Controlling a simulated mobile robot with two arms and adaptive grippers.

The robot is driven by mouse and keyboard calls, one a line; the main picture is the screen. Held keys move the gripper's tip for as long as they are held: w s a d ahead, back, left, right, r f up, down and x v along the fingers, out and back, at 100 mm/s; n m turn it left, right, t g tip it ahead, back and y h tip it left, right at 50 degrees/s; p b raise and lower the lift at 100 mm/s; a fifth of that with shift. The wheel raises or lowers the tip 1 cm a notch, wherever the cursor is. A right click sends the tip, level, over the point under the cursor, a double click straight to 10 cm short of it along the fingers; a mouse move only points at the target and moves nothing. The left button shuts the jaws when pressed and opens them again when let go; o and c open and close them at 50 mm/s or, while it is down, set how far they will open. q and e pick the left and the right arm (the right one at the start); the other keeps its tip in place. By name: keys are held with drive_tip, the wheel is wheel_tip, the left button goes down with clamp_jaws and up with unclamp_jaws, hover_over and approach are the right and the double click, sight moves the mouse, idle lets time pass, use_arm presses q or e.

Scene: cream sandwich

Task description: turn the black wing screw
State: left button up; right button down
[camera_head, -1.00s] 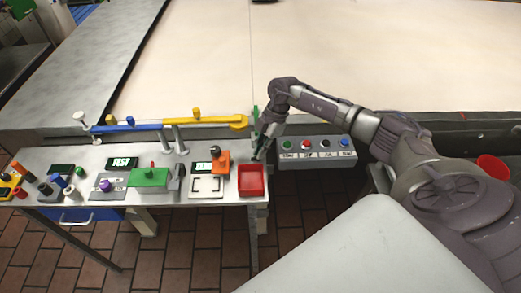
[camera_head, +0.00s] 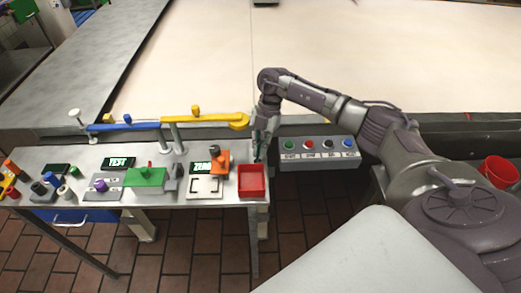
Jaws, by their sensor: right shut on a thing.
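My right gripper (camera_head: 260,146) points down just behind the red tray (camera_head: 252,194), at the right end of the work table. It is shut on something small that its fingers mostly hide. I cannot tell for sure whether that is the black wing screw, which I cannot clearly make out. A black knob (camera_head: 214,153) stands on the orange block (camera_head: 220,165), left of my gripper and apart from it. My left gripper is not in view.
The yellow arm (camera_head: 205,119) and blue arm (camera_head: 125,127) stand on posts behind the table's devices. A green block (camera_head: 147,177) is farther left. A grey button box (camera_head: 318,154) hangs right of my gripper. A red bucket (camera_head: 499,171) stands far right.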

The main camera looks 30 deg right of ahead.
drive_tip(key=c, duration=1.3)
unclamp_jaws()
drive_tip(key=v, duration=1.2)
